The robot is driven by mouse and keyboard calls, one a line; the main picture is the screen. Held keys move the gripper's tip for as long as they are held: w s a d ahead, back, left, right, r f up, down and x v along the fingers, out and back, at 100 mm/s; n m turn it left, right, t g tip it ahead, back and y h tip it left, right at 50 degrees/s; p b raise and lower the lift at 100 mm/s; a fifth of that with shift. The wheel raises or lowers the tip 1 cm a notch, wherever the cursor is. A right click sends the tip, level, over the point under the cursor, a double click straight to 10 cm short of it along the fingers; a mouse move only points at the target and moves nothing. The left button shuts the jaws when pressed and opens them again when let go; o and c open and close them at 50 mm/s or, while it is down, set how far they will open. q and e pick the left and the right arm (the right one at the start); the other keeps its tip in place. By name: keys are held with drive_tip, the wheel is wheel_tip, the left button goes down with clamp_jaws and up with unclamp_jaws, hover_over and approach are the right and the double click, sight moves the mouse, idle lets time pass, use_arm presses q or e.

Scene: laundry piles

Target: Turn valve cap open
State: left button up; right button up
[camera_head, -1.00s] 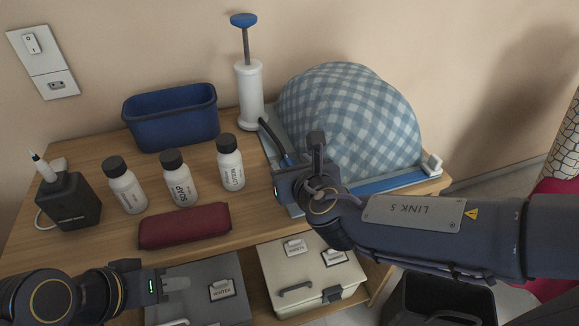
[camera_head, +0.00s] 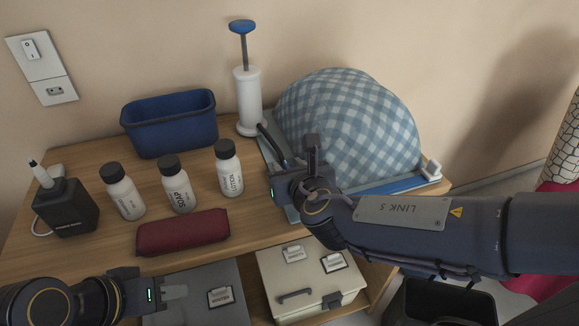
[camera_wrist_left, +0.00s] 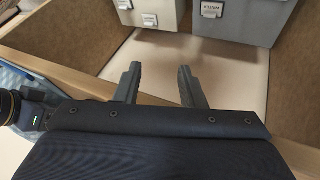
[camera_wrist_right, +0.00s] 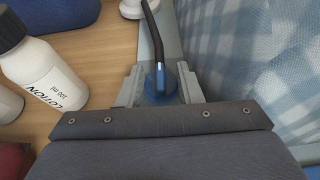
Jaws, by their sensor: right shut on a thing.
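The blue valve cap (camera_wrist_right: 158,82) shows in the right wrist view between the fingers of my right gripper (camera_wrist_right: 162,88), which is shut on it. A dark hose (camera_wrist_right: 153,35) runs from the cap to the far side. The cap sits at the edge of a vacuum bag holding a blue-and-white checked bundle (camera_head: 350,125). In the head view my right arm hides the cap. My left gripper (camera_wrist_left: 158,85) is open and empty in its wrist view, low in front of the table, near the storage boxes.
A white pump (camera_head: 247,95) with a blue handle stands behind the bag's left side. A lotion bottle (camera_head: 229,170) stands close to the left of my right gripper. A blue bin (camera_head: 170,125), a red case (camera_head: 182,232) and a black device (camera_head: 66,208) share the tabletop.

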drive_tip(key=shift+s+a+m+h+p, duration=0.1)
drive_tip(key=shift+a+m+h+p, duration=0.1)
drive_tip(key=shift+m+h+p, duration=0.55)
drive_tip(key=shift+a+f+m+h+p, duration=0.15)
drive_tip(key=shift+m+h+p, duration=0.6)
drive_tip(key=shift+m+h, duration=1.45)
drive_tip(key=shift+h, duration=0.45)
drive_tip(key=o, duration=0.9)
